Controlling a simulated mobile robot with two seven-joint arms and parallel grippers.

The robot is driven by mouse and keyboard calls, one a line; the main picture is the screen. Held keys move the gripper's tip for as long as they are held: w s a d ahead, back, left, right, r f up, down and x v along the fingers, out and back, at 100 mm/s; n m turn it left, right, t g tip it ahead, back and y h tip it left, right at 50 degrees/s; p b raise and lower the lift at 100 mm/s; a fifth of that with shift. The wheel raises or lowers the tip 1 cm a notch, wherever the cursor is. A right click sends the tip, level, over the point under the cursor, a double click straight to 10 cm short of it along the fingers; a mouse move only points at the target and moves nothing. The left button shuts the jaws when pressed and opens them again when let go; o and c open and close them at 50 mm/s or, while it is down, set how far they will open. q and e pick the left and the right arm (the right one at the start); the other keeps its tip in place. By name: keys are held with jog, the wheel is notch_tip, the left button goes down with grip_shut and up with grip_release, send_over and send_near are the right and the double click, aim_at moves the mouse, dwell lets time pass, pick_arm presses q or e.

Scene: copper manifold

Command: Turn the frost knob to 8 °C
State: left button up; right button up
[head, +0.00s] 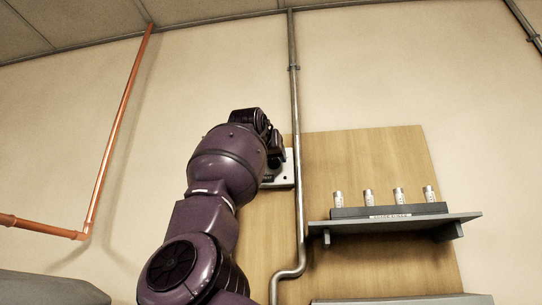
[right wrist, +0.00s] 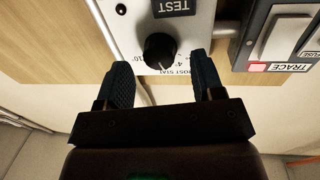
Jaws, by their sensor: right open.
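The frost knob (right wrist: 160,52) is a black round knob on a pale control box (right wrist: 196,13), whose lettering appears upside down in the right wrist view. Part of a printed scale shows at the knob's lower edge, with a 10 to its left; the exact setting is too small to read. My right gripper (right wrist: 161,62) is open, its two blue fingers on either side of the knob with gaps between. In the head view, my right gripper (head: 270,143) is in front of the box (head: 289,172) and hides most of it. My left gripper is not in view.
In the right wrist view, a grey unit with a TRACE switch (right wrist: 278,33) and a pink light stands right of the box. A grey vertical pipe (head: 296,110) runs beside the box. A shelf (head: 460,219) with several small white cylinders is further right.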

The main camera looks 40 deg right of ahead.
jog(key=shift+w+d, duration=0.35)
jog(key=shift+d, duration=0.3)
jog(key=c, duration=0.9)
dwell(0.6)
jog(key=o, duration=0.9)
jog(key=shift+a, duration=0.1)
jog(key=b+v, duration=0.2)
jog(key=v, duration=0.8)
jog(key=shift+s+a+b, duration=0.25)
jog(key=shift+a+b, duration=0.05)
